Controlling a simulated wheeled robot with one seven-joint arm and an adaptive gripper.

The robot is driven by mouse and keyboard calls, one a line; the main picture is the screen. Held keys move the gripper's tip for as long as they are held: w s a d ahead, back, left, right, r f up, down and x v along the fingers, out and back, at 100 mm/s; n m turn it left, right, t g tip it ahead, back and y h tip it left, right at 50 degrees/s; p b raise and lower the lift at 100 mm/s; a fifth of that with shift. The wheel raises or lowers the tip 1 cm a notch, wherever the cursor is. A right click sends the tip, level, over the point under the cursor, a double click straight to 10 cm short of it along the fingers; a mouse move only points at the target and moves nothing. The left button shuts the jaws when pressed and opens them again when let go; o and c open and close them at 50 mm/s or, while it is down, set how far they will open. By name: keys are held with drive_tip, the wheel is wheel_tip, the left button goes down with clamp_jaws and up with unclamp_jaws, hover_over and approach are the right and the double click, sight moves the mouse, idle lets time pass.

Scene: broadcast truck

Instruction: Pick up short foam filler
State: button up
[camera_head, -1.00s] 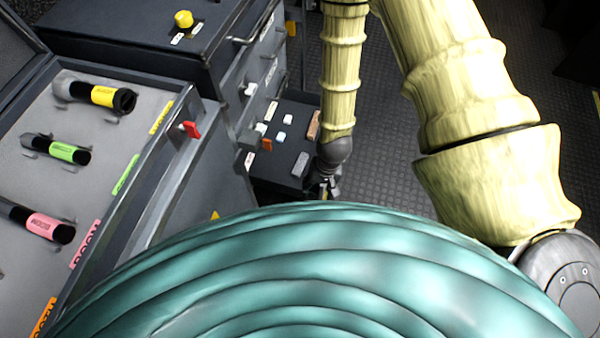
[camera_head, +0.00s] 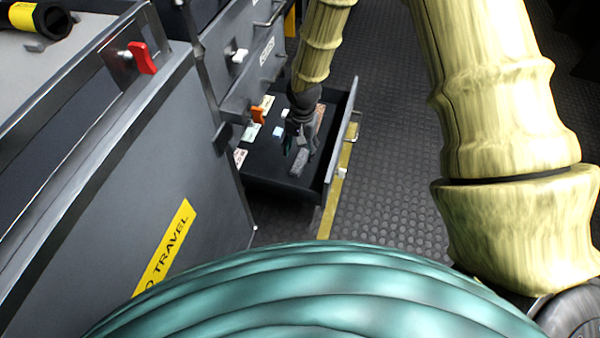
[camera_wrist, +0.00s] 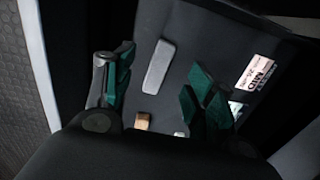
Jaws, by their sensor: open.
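A grey oblong block (camera_head: 299,162), which looks like the foam filler, lies on the floor of an open dark drawer (camera_head: 262,172). It also shows in the wrist view (camera_wrist: 158,66), ahead of my fingertips and between their lines. My gripper (camera_head: 294,143) is over the drawer, pointing down, with its fingers partly hidden by the wrist. In the wrist view my gripper (camera_wrist: 160,88) is open, with green pads apart on both sides and nothing between them. I cannot tell its exact height above the block.
A brown block (camera_head: 319,116) and small white pieces (camera_head: 277,132) lie further back in the drawer. The drawer front (camera_head: 342,140) stands at the right, with open floor (camera_head: 390,160) beyond. A cabinet (camera_head: 130,190) with a red latch (camera_head: 142,58) stands left.

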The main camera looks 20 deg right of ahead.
drive_tip(key=w+b, duration=0.3)
drive_tip(key=b, duration=0.3)
hover_over(300, 160)
drive_tip(key=shift+m+h, duration=0.3)
drive_tip(key=shift+m, duration=0.1)
drive_tip(key=f, duration=0.6)
drive_tip(key=shift+s+a+f, duration=0.15)
drive_tip(key=shift+a+f, duration=0.1)
drive_tip(key=shift+d+f+b, duration=0.15)
drive_tip(key=shift+f+b, duration=0.8)
drive_tip(key=shift+f, duration=0.3)
drive_tip(key=shift+d+f+b, duration=0.1)
drive_tip(key=shift+f+b, duration=0.8)
drive_tip(key=shift+f, duration=0.35)
drive_tip(key=c, duration=0.8)
